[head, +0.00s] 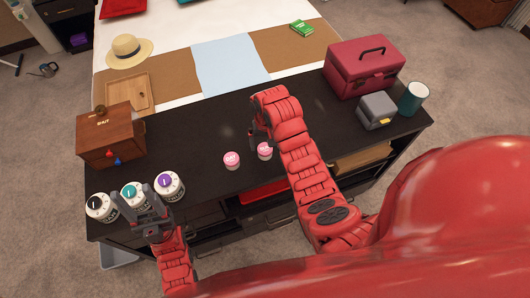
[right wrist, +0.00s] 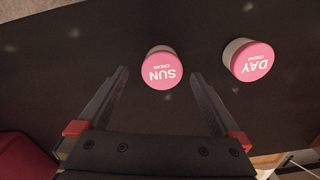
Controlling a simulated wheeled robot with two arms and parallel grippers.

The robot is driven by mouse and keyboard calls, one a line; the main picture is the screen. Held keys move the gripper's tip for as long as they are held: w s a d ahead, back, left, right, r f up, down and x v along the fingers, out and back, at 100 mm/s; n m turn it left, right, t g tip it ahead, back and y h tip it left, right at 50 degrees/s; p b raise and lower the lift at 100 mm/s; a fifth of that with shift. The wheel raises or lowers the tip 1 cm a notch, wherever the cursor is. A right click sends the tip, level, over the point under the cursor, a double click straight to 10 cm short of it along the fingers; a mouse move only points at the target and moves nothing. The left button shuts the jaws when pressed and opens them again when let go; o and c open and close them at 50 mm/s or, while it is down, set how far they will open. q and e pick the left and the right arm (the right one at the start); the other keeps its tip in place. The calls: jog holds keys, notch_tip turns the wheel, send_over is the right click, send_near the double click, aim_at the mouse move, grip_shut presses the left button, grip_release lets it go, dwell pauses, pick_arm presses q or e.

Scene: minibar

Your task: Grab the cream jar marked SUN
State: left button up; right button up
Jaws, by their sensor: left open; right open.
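The SUN cream jar (head: 265,150) has a pink lid and stands upright on the dark counter; it also shows in the right wrist view (right wrist: 162,70), its lettering upside down. My right gripper (right wrist: 160,75) is open, with the SUN jar showing between its fingertips and a gap on each side. I cannot tell how far the fingers are above or short of it. A similar pink-lidded DAY cream jar (head: 232,160) stands to its left in the head view and to the right in the right wrist view (right wrist: 250,60). My left gripper (head: 137,207) is open and empty near the dial canisters.
Several canisters with coloured dials (head: 168,184) stand at the counter's left end, beside a wooden box (head: 109,138). A red case (head: 364,68), a grey box (head: 376,110) and a teal cup (head: 413,98) stand at the right. The counter around the jars is clear.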

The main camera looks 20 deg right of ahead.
aim_at(265, 150)
jog(key=f, duration=0.1)
jog(key=f+p, duration=0.2)
jog(key=shift+s+a+f, duration=0.1)
jog(key=shift+s+a, duration=0.1)
jog(key=shift+s, duration=0.05)
jog(key=shift+f, duration=0.4)
jog(key=c, duration=1.4)
jog(key=shift+c, duration=0.2)
